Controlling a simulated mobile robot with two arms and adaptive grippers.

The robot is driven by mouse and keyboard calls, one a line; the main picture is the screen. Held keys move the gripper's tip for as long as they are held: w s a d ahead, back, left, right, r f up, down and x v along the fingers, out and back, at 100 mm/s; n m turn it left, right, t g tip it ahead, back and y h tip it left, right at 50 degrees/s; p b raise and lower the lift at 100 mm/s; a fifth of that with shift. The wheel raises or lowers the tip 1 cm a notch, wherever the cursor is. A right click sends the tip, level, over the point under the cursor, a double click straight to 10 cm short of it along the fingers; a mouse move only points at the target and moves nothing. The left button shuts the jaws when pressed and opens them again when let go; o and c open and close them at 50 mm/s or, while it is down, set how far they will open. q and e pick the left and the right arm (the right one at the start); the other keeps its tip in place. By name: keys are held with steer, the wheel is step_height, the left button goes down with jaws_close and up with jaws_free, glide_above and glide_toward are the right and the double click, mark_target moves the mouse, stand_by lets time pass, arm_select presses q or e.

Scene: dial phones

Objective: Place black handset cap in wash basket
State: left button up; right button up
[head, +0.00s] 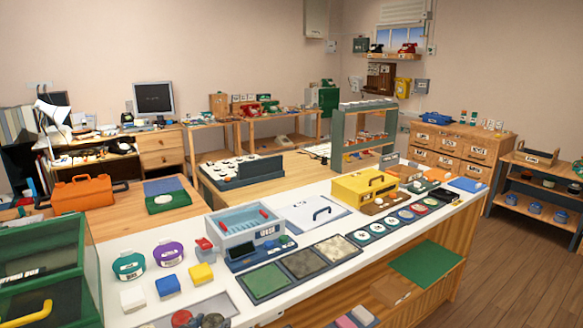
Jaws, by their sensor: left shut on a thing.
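A grey basin-like basket (244,224) with a clear blue inside and red grips stands on the white counter, left of the middle. It is probably the wash basket. A red round cap (181,318) and a dark grey round cap (213,321) lie in a shallow tray (226,302) at the bottom edge, partly cut off. I cannot tell whether the dark one is the black handset cap. I cannot make out either of my grippers or arms in the head view.
Green, purple and other coloured items crowd the counter (111,240) left of the basket. Green, dark and pale mats (263,283) lie in front of it. A yellow toolbox (364,187) and several round dishes (391,223) stand right. A green glass-fronted case (45,262) is near left.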

mark_target(211, 326)
arm_select(q)
steer(key=s+a+r+n+y, duration=0.2)
steer(key=s+r, duration=0.2)
steer(key=s, duration=0.7)
steer(key=shift+m+h, duration=0.6)
steer(key=shift+m, duration=0.1)
steer(key=x, duration=0.8)
steer(key=shift+w+d+r, duration=0.2)
steer(key=shift+d+r, duration=0.1)
steer(key=shift+d, duration=0.1)
steer(key=w+f+m+h, duration=0.1)
steer(key=w+f, duration=0.1)
steer(key=w, duration=0.8)
steer(key=w+a+r, duration=0.2)
steer(key=w+a, duration=0.4)
steer(key=w, duration=0.2)
steer(key=w+a+r, duration=0.3)
steer(key=w+a, duration=0.4)
steer(key=w, duration=0.1)
steer(key=shift+r, duration=0.35)
